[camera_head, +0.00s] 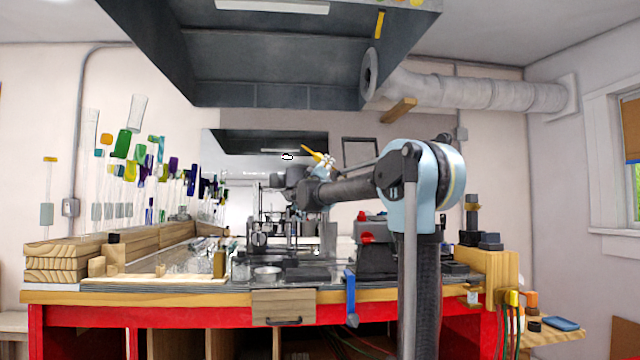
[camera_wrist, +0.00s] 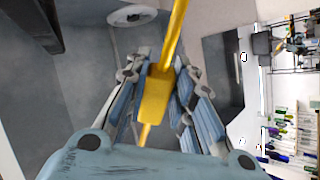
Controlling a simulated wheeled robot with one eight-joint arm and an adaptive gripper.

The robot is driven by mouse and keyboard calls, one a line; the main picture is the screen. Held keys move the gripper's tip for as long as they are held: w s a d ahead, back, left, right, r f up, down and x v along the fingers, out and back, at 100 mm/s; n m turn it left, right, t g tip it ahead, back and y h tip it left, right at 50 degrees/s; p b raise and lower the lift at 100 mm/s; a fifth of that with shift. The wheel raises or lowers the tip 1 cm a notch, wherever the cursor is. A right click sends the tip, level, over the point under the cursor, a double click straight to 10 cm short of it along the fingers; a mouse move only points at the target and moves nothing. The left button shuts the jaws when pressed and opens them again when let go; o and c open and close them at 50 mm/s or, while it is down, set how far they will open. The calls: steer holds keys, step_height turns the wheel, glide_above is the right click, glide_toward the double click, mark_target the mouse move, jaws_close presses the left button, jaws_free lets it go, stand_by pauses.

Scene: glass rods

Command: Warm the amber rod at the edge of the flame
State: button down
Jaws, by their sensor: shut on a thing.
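The amber rod (camera_wrist: 176,30) runs between my fingers in the wrist view, with a thicker yellow block (camera_wrist: 156,92) around it where I grip. My gripper (camera_wrist: 159,78) is shut on this piece, and a short end of the rod shows below the fingers. In the head view the amber rod (camera_head: 312,154) points up and to the left from my gripper (camera_head: 326,163), raised above the bench. I cannot make out a flame in either view. Dark burner-like equipment (camera_head: 283,232) stands on the bench, partly behind my arm.
Several coloured rods stand upright in wooden racks (camera_head: 65,247) on the left of the bench. A dark hood (camera_head: 280,65) hangs overhead with a silver duct (camera_head: 480,92). A red-and-black device (camera_head: 374,240) and a small dish (camera_head: 267,272) sit on the bench.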

steer(key=s+r+m+h, duration=0.1)
steer(key=s+r+m, duration=0.1)
steer(key=s, duration=0.2)
step_height(320, 180, down, 8)
steer(key=w, duration=0.1)
steer(key=shift+w, duration=0.35)
steer(key=shift+f+h, duration=0.1)
steer(key=shift+h, duration=0.4)
steer(key=m+h, duration=0.1)
steer(key=h, duration=0.1)
steer(key=m+g+h, duration=0.1)
steer(key=m+h, duration=0.1)
steer(key=shift+w+a+f, duration=0.1)
steer(key=shift+w, duration=0.1)
steer(key=shift+m+g+h, duration=1.2)
steer(key=shift+m+h, duration=0.2)
steer(key=shift+h, duration=0.2)
